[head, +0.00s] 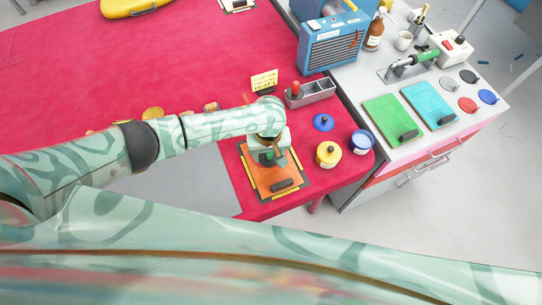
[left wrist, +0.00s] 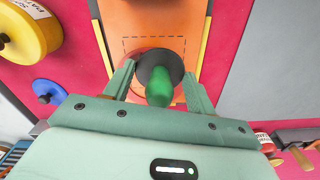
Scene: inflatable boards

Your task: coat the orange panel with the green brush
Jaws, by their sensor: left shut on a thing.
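The orange panel (head: 262,186) lies on the red table near its front edge, with yellow strips along its sides and a dark block (head: 283,185) on its near part. A dashed outline is on the panel (left wrist: 150,14) in the left wrist view. My left gripper (head: 268,154) is over the panel's far part, shut on the green brush (head: 267,159). In the left wrist view the green handle and dark round collar of the brush (left wrist: 160,90) sit between the fingers. A reddish round patch shows beside the collar. The bristles are hidden, so contact with the panel cannot be told.
A yellow pot (head: 328,155), a blue-rimmed pot (head: 361,141) and a blue lid (head: 323,122) stand right of the panel. A grey caddy (head: 318,93) and a small sign (head: 264,80) are behind.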

